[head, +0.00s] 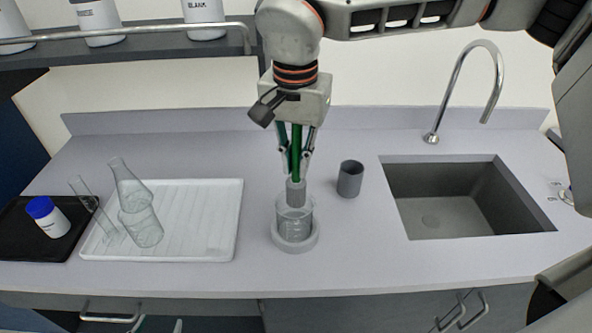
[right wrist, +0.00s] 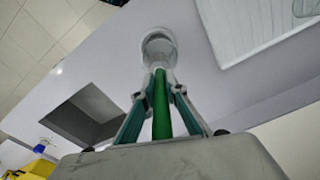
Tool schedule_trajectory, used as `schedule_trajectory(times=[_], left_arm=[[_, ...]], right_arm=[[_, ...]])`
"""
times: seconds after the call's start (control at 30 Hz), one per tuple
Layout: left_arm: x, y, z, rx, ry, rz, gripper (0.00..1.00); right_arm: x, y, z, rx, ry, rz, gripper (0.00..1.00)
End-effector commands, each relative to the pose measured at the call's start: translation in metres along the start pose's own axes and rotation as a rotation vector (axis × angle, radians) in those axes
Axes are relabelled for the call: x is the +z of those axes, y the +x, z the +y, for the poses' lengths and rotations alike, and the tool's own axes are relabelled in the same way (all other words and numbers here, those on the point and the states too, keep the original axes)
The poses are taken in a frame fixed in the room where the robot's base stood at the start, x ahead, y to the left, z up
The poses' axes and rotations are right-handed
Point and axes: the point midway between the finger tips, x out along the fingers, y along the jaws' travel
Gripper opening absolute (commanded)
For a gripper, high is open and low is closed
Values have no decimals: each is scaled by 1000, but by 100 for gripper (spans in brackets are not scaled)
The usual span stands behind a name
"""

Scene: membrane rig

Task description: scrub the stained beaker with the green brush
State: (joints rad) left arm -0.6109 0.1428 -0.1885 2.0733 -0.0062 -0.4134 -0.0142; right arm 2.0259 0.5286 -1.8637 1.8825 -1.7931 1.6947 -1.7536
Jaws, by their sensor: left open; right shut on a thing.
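The green brush (head: 296,150) hangs upright in my right gripper (head: 296,165), which is shut on its handle; the green handle also shows in the right wrist view (right wrist: 161,105). Its grey head (head: 296,188) reaches down into the mouth of a clear glass beaker (head: 294,224). The beaker stands in a white ring holder (head: 281,243) on the counter; it also shows in the right wrist view (right wrist: 158,48). I cannot make out a stain clearly. The tips of my left gripper (head: 158,326) show apart and empty at the bottom edge, below the counter front.
A grey cup (head: 350,180) stands right of the beaker, before the sink (head: 440,225) and tap (head: 487,85). On the left, a white drying rack (head: 200,245) bears clear glassware. A black tray (head: 18,240) holds a blue-capped bottle (head: 48,217). A shelf rail (head: 130,33) runs above.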

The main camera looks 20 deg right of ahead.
Motion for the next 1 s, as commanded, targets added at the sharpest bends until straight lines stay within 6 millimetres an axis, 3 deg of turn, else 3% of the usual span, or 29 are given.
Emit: schedule_trajectory(times=[0.57, 1.0], left_arm=[[0, 0, 0, 0, 0, 0, 49], [0, 0, 0, 0, 0, 0, 49]], right_arm=[[-3, -50, -1, 0, -1, 0, 0], [-3, -54, -1, 1, -1, 0, 0]])
